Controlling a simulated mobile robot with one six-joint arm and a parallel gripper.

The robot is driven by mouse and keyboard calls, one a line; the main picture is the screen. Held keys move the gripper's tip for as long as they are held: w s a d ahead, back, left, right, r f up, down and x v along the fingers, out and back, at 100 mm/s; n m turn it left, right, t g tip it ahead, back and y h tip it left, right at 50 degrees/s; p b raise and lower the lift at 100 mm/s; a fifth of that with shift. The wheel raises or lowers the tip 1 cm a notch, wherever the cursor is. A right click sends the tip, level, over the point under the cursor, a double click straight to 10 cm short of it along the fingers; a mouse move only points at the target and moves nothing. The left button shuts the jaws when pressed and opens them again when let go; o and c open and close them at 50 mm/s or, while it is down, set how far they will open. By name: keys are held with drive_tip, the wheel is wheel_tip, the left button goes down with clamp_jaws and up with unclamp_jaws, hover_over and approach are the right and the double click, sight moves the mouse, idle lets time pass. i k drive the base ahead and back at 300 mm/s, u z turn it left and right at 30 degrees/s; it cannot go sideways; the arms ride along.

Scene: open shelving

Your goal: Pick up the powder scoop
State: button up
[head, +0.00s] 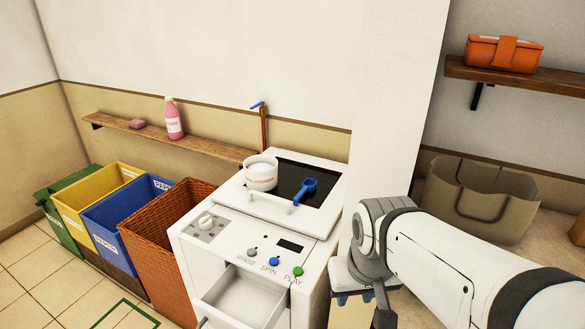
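The powder scoop (307,189) is blue with a short handle. It lies on the dark panel (294,177) on top of the white washing machine (250,213), beside a round white tub (261,175). My gripper (355,297) is low in the picture, to the right of the machine's front and below and right of the scoop. It is clearly apart from the scoop. My arm partly hides the gripper, and I cannot tell if the fingers are open.
The machine's front drawer (241,296) is pulled out. A wicker basket (165,229) and coloured bins (115,205) stand left. A wall shelf (205,146) holds a pink bottle (174,121). A white pillar (395,110) rises right of the machine; a grey bag (485,200) sits beyond.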

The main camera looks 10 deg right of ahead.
sight(309, 185)
drive_tip(key=z, duration=1.7)
drive_tip(key=k, duration=0.95)
drive_tip(key=u, duration=1.25)
drive_tip(key=i, duration=1)
drive_tip(key=u, duration=0.1)
